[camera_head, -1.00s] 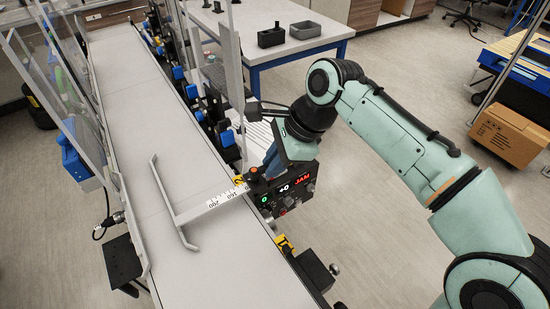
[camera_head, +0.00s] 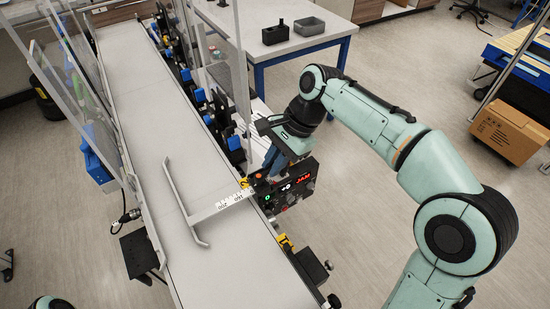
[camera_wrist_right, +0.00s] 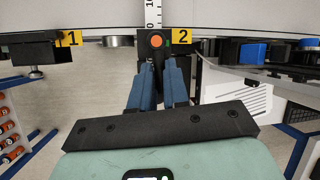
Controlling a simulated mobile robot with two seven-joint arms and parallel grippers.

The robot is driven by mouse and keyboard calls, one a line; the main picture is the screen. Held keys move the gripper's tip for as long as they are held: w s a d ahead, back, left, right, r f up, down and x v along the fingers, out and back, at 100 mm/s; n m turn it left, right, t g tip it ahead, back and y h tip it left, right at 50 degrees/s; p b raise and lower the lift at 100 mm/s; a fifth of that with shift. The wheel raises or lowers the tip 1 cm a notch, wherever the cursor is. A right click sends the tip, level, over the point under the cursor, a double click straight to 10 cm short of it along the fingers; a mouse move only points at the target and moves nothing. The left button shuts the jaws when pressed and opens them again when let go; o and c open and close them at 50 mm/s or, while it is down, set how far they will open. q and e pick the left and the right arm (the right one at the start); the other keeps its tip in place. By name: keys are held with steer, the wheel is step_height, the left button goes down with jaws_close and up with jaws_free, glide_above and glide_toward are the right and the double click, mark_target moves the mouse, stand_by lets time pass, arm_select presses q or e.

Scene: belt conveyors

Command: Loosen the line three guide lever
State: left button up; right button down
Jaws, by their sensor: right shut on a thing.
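The guide lever (camera_wrist_right: 157,62) is a dark part with an orange button on top, at the conveyor's edge. In the wrist view it stands between yellow labels 1 (camera_wrist_right: 69,39) and 2 (camera_wrist_right: 182,37), close beside label 2. My right gripper (camera_wrist_right: 158,72) is shut on it, with a blue finger on either side. In the head view my right gripper (camera_head: 268,168) comes down on it from the right, and the fingers partly hide it. The white guide rail (camera_head: 182,198) lies over the belt on a ruler-marked arm (camera_head: 222,207). My left gripper is out of view.
A black control box (camera_head: 291,188) with a red JAM display sits directly beside the lever. Clear upright panels (camera_head: 82,92) line the belt's far left side. A white table (camera_head: 335,30) with two bins stands behind.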

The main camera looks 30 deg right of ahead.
steer(key=shift+r, duration=0.15)
steer(key=c, duration=1.1)
jaws_free()
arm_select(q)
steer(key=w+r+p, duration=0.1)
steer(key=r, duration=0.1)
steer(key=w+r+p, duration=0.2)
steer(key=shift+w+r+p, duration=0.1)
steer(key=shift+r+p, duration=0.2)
arm_select(e)
steer(key=v, duration=1.3)
steer(key=shift+r, duration=0.15)
